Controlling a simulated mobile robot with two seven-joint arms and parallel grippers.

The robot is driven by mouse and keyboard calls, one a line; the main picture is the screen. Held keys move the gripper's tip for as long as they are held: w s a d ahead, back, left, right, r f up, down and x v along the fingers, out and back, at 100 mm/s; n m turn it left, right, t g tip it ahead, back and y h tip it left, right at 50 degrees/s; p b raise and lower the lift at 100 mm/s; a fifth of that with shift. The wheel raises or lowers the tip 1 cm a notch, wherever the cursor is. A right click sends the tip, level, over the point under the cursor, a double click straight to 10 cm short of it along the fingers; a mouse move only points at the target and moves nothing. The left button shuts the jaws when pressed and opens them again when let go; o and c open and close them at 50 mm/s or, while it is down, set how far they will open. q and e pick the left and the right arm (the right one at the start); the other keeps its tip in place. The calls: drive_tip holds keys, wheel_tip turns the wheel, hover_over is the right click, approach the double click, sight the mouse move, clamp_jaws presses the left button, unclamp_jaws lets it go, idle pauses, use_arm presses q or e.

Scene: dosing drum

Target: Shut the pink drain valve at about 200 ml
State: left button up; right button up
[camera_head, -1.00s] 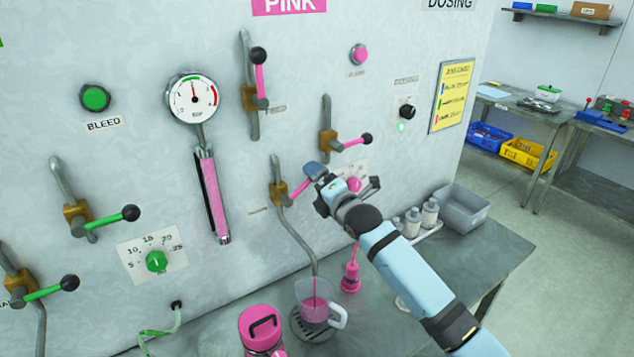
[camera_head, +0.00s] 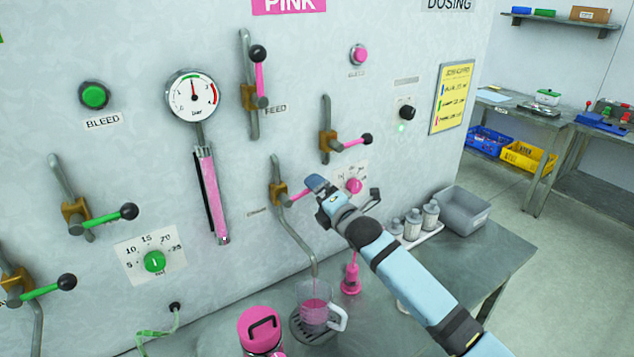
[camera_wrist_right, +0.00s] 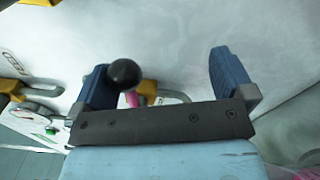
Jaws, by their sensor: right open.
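The pink drain valve has a brass body (camera_head: 278,194) on the wall panel and a pink lever (camera_head: 297,197) pointing right and slightly up. My right gripper (camera_head: 345,191) is open, with one finger at the lever's end, hiding its knob. In the right wrist view, the black knob (camera_wrist_right: 124,73) is close beside the left finger of my open gripper (camera_wrist_right: 160,88); contact is unclear. The valve's spout (camera_head: 309,258) runs down to a clear jug (camera_head: 314,312) holding pink liquid. The jug's marks are too small to read. My left gripper is out of view.
Another pink-levered valve (camera_head: 329,140) sits above right, and a pink dial (camera_head: 354,186) is behind the gripper. A pink lidded canister (camera_head: 260,330) stands left of the jug.

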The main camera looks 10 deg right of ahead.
use_arm(q)
drive_tip(key=shift+f, duration=0.2)
use_arm(e)
drive_tip(key=shift+f, duration=0.25)
use_arm(q)
drive_tip(key=shift+b, duration=0.3)
use_arm(e)
drive_tip(key=shift+f, duration=0.65)
use_arm(q)
drive_tip(key=shift+f, duration=0.1)
drive_tip(key=shift+b, duration=0.3)
use_arm(e)
drive_tip(key=shift+s+f, duration=0.1)
drive_tip(key=shift+f, duration=0.55)
drive_tip(key=shift+s, duration=0.1)
use_arm(q)
drive_tip(key=shift+r+p, duration=0.25)
drive_tip(key=shift+p, duration=0.3)
drive_tip(key=shift+d+f, duration=0.1)
use_arm(e)
drive_tip(key=shift+r, duration=0.5)
